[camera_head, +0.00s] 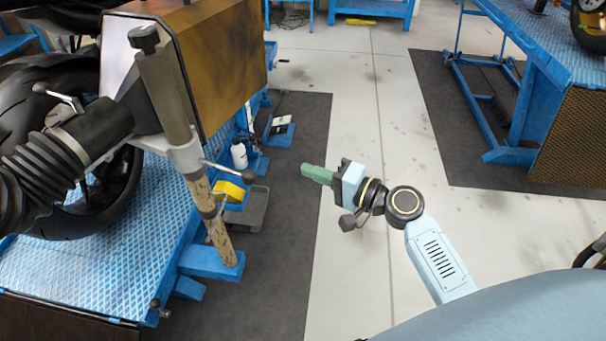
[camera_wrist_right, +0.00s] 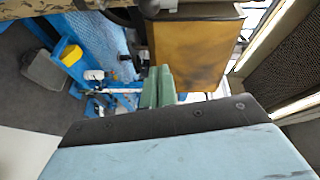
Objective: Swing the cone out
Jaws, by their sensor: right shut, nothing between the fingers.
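The black rubber cone (camera_head: 102,127) sits on the end of a ribbed black hose (camera_head: 45,165) at the left of the head view, near the motorcycle's rear tyre. A metal clamp with a small lever (camera_head: 64,108) shows on it. An upright post (camera_head: 165,90) with a collar and side handle (camera_head: 228,168) stands just right of the cone. My right gripper (camera_head: 310,172) has green fingers, shut and empty, in the air right of the post and apart from it. Its fingers also show in the wrist view (camera_wrist_right: 158,85). My left gripper is not in view.
A brown-gold panel (camera_head: 225,60) stands behind the post. The blue lift platform (camera_head: 130,260) holds the motorcycle. A yellow item (camera_head: 229,191) and a white bottle (camera_head: 239,153) are beside it. Another blue bench (camera_head: 540,75) is at the right. The floor between is clear.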

